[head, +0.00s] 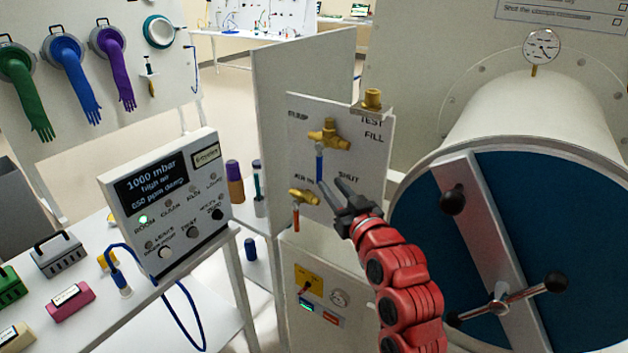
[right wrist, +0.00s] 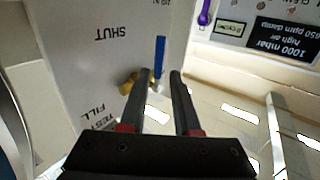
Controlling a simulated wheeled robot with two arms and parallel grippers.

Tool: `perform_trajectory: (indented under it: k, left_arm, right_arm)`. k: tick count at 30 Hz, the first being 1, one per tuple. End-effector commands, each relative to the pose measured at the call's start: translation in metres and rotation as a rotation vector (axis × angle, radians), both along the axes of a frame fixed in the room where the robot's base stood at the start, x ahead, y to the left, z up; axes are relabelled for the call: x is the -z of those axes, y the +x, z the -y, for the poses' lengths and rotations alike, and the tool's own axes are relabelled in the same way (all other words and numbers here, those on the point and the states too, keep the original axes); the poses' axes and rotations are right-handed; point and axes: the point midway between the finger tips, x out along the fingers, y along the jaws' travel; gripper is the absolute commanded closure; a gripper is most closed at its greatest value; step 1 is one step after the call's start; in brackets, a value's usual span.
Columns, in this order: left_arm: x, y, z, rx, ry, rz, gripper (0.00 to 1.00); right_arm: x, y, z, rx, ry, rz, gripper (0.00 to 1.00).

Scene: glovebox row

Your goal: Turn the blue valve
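The blue valve is a brass body (head: 328,135) with a blue lever (head: 319,165) hanging straight down, on a pale panel (head: 350,225) lettered TEST, FILL and SHUT. In the right wrist view, which looks upside down, the blue lever (right wrist: 160,58) shows just past the fingertips, in line with the gap between them. The brass body shows there too (right wrist: 129,85), partly behind one finger. My right gripper (head: 331,182) is open and empty, its tips just below and right of the lever's end in the head view. Contact cannot be told. My left gripper is not in view.
A second brass valve (head: 302,195) with a red lever (head: 296,218) sits lower left on the panel. A large white cylinder with a blue door (head: 425,210) and handles stands right of my arm. A control box (head: 168,205) stands on the left bench.

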Motion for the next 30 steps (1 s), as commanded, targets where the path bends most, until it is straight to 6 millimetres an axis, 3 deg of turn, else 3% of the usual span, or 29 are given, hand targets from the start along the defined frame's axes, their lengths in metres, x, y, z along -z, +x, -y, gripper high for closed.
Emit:
perform_trajectory:
  k: [1,15,21,30]
  left_arm:
    - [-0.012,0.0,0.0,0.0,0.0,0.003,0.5]
    - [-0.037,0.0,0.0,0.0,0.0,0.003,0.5]
    - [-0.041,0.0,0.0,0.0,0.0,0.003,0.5]
    - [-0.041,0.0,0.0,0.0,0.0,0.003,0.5]
  right_arm:
    - [-0.004,0.012,-0.005,-0.002,-0.005,-0.012,0.69]
    - [-0.003,0.088,-0.032,0.001,-0.003,-0.006,0.69]
    - [-0.002,0.102,-0.037,0.001,-0.004,-0.006,0.69]
    - [-0.001,0.104,-0.038,0.002,-0.004,-0.005,0.69]
